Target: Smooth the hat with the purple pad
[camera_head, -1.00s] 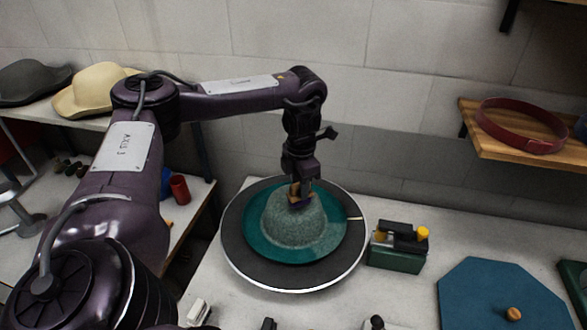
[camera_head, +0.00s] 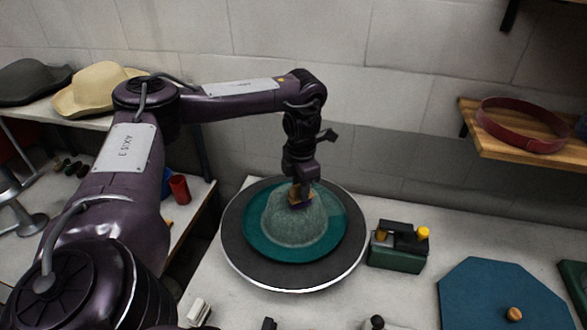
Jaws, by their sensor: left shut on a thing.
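The teal hat (camera_head: 297,226), with a speckled grey-green crown and a wide flat teal brim, lies on a round dark turntable (camera_head: 236,262) with a pale rim. My left gripper (camera_head: 300,196) points down at the top of the crown. It is shut on the small purple pad (camera_head: 302,205), with a tan part between the fingers. The pad is at the upper side of the crown and appears to touch it; the exact contact is too small to tell. My right gripper is not in view.
A green box device with a yellow knob (camera_head: 397,256) stands right of the turntable. A blue octagonal board (camera_head: 495,300) lies further right. A red band (camera_head: 521,126) rests on a wooden shelf. Two hats, cream (camera_head: 93,90) and dark grey (camera_head: 32,82), lie at left.

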